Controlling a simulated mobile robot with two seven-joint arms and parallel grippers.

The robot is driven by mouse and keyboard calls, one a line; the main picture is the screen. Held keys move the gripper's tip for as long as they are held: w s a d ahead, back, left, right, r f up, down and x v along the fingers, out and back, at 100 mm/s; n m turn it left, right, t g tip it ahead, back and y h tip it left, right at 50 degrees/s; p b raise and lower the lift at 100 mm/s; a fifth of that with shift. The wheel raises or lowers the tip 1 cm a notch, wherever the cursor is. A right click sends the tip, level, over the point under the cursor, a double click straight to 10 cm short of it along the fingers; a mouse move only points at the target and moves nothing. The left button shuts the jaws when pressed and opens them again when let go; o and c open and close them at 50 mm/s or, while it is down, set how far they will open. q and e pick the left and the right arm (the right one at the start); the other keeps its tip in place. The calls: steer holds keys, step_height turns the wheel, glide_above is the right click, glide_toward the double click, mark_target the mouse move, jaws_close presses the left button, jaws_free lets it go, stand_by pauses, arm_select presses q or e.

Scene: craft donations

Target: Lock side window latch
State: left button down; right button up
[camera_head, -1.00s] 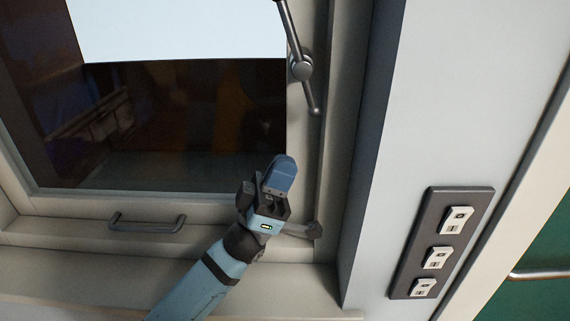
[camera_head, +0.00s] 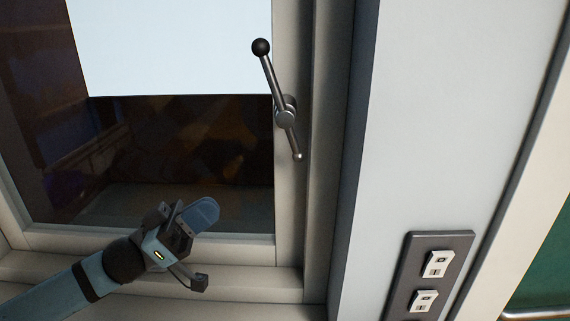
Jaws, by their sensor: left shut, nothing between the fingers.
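The side window latch (camera_head: 285,115) is a dark metal lever with a black ball at its upper end, mounted on the right side of the window frame. It stands steeply, its ball end leaning up and left and its short end pointing down and right. My left gripper (camera_head: 203,213) is shut and empty, in front of the lower part of the window pane. It is below and left of the latch, well apart from it. My right gripper is not in view.
The pale window frame (camera_head: 290,200) surrounds the dark glass, with a white panel (camera_head: 175,45) across its upper part. A wide grey post (camera_head: 425,120) stands to the right. The space between gripper and latch looks clear.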

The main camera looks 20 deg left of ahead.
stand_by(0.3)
arm_select(q)
steer(key=p+x, duration=0.4)
steer(key=x, duration=1)
steer(key=shift+p, duration=0.4)
steer(key=shift+f, duration=0.15)
